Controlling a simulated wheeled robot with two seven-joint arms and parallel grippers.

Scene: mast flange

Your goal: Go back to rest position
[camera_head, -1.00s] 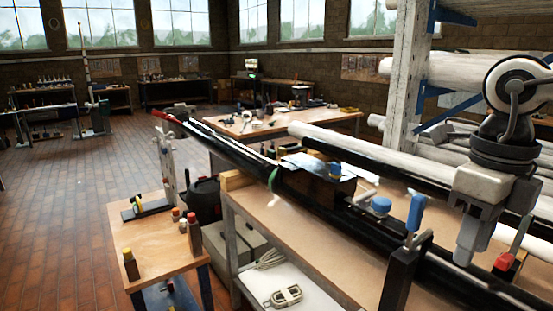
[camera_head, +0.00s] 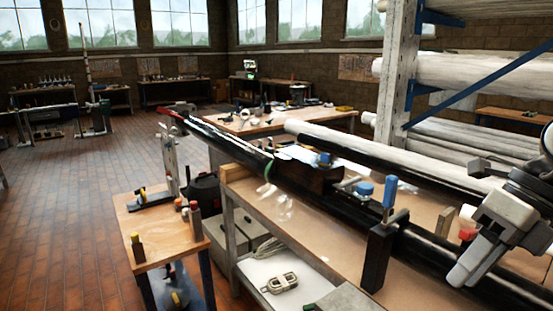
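My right gripper (camera_head: 466,268) is at the right edge, light grey, tilted with its fingers pointing down and left. It overlaps the black mast tube in the picture, and I see nothing clearly held in it. Whether its fingers are apart or together is not clear, and whether it touches the tube cannot be told. My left gripper is not in view. The long black mast tube (camera_head: 425,250) lies along the workbench, with a green band (camera_head: 268,168) around it and a red far end. A black clamp post with a blue handle (camera_head: 389,191) stands at the tube.
The workbench (camera_head: 320,232) runs under the tube. A small wooden table (camera_head: 160,232) with bottles stands at the left. A rack upright (camera_head: 399,80) and white pipes (camera_head: 470,74) are at the right, near my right arm. The brick floor (camera_head: 70,210) is open at the left.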

